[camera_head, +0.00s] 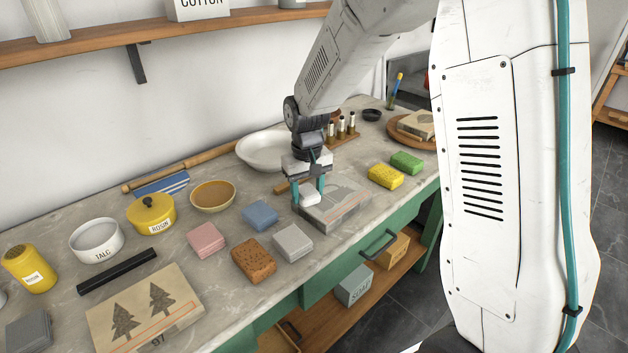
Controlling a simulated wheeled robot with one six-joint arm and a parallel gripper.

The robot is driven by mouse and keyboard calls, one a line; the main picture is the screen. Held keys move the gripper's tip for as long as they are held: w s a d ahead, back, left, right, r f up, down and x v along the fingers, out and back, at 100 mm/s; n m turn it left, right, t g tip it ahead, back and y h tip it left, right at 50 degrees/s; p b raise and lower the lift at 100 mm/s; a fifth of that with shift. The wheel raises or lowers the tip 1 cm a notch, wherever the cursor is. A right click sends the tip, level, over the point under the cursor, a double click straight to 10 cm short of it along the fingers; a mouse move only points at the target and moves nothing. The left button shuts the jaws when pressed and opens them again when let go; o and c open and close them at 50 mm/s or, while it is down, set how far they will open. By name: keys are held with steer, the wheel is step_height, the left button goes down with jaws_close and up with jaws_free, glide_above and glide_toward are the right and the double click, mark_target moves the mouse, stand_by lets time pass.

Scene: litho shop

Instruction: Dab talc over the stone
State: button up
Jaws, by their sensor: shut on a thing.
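My gripper (309,190) points down with its teal fingers shut on a small white pad (310,199), probably cotton. The pad is at the left part of a grey litho stone (345,208) with a faint tree drawing. I cannot tell whether the pad touches the stone's top. The gripper and pad hide part of the stone's left end. The white bowl labelled TALC (97,241) stands at the left of the bench, and I cannot make out any powder in it. Another stone (150,310), with two dark trees and the number 97, lies at the front left.
Pink (206,240), blue (260,215) and grey (293,242) pads and a brown sponge (253,260) lie left of the grey stone. Yellow (385,176) and green (407,162) sponges lie right. A white basin (266,150) and a yellow ROSIN pot (151,213) stand behind.

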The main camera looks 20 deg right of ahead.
steer(key=shift+s+a+f, duration=0.1)
steer(key=shift+s+a, duration=0.15)
steer(key=shift+a, duration=0.35)
steer(key=shift+s+a, duration=0.2)
steer(key=shift+a, duration=0.35)
steer(key=shift+a+r, duration=0.25)
steer(key=shift+r, duration=4.05)
